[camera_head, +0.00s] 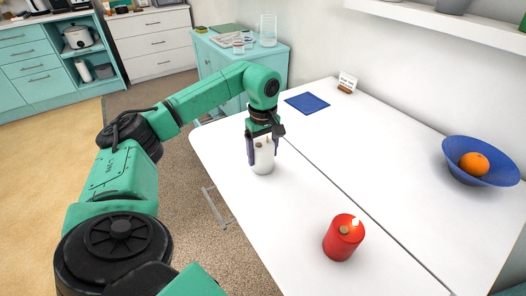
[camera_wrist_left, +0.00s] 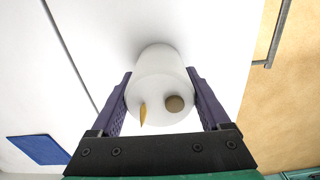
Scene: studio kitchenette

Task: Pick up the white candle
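The white candle (camera_head: 264,160) stands upright near the left edge of the white table, with a yellow flame shape and a round brown spot on its top. It also shows in the left wrist view (camera_wrist_left: 160,85). My left gripper (camera_head: 264,152) points down from above. Its two purple fingers lie along opposite sides of the candle, with no clear gap in the left wrist view (camera_wrist_left: 160,80). The candle's base looks to be at the tabletop; I cannot tell whether it touches. My right gripper is not in view.
A red candle (camera_head: 343,238) stands nearer on the white table (camera_head: 300,200). A blue bowl (camera_head: 495,178) with an orange (camera_head: 474,164) is at the right. The table's middle is clear.

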